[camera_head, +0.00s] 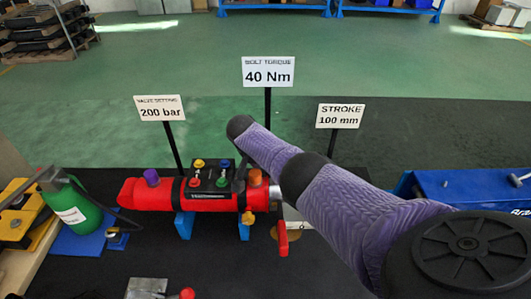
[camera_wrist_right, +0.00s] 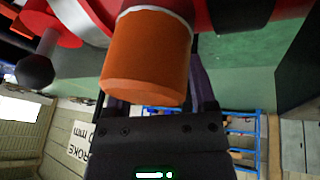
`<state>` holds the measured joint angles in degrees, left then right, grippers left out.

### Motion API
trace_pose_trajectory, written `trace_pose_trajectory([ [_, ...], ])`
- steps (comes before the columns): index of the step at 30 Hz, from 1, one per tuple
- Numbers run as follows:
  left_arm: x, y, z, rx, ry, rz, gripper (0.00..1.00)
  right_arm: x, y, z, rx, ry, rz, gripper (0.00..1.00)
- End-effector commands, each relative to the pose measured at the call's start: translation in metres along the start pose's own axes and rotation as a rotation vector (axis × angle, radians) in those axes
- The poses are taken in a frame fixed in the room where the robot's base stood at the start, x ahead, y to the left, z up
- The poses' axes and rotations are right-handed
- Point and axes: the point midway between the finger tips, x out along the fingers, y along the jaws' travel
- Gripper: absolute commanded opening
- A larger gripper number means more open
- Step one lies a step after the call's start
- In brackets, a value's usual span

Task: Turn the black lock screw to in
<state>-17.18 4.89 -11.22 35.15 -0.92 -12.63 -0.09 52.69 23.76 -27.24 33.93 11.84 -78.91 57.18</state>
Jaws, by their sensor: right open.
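The red cylinder unit (camera_head: 150,194) lies across the black mat, with a purple knob (camera_head: 151,177) and an orange knob (camera_head: 255,178) on top. The orange knob (camera_wrist_right: 148,55) fills the upper middle of the right wrist view. My right gripper (camera_wrist_right: 155,85) is open, its fingers to either side of and partly behind the orange knob; contact cannot be told. In the head view my right arm comes from the right, and its gripper is hard to make out. A black round end (camera_wrist_right: 35,70) shows beside red parts in the wrist view. I cannot tell which part is the black lock screw. My left gripper is out of view.
A black block (camera_head: 208,178) with yellow, red, green and blue knobs sits on the cylinder. A green bottle (camera_head: 75,205) stands left, and a blue box (camera_head: 470,188) right. Three sign posts, including the torque sign (camera_head: 268,72), rise behind.

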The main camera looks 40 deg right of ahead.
Motion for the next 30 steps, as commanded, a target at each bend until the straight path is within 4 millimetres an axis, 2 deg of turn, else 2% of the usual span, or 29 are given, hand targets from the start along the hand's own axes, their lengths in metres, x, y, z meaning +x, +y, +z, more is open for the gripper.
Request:
trace_pose_trajectory([
  [2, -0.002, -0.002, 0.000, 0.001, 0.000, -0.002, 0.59, -0.002, 0.000, 0.000, 0.000, 0.000, 0.000, 0.72],
  [4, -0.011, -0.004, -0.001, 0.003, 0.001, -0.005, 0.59, -0.013, 0.001, -0.001, -0.001, 0.000, -0.001, 0.72],
  [9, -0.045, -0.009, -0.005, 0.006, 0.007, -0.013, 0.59, -0.060, 0.001, -0.003, -0.001, 0.001, -0.004, 0.72],
  [12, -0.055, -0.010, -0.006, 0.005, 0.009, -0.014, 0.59, -0.082, 0.001, -0.002, -0.001, 0.002, -0.003, 0.72],
  [16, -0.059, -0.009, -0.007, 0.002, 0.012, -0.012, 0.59, -0.097, 0.000, -0.001, -0.001, 0.000, -0.002, 0.72],
  [26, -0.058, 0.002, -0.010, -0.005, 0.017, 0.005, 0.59, -0.098, 0.000, 0.000, -0.001, -0.002, -0.001, 0.72],
  [28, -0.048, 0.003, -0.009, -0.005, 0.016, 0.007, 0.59, -0.086, 0.004, -0.002, -0.021, -0.023, -0.026, 0.72],
  [30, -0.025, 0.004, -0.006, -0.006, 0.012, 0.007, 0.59, -0.060, 0.014, -0.008, -0.082, -0.074, -0.104, 0.72],
])
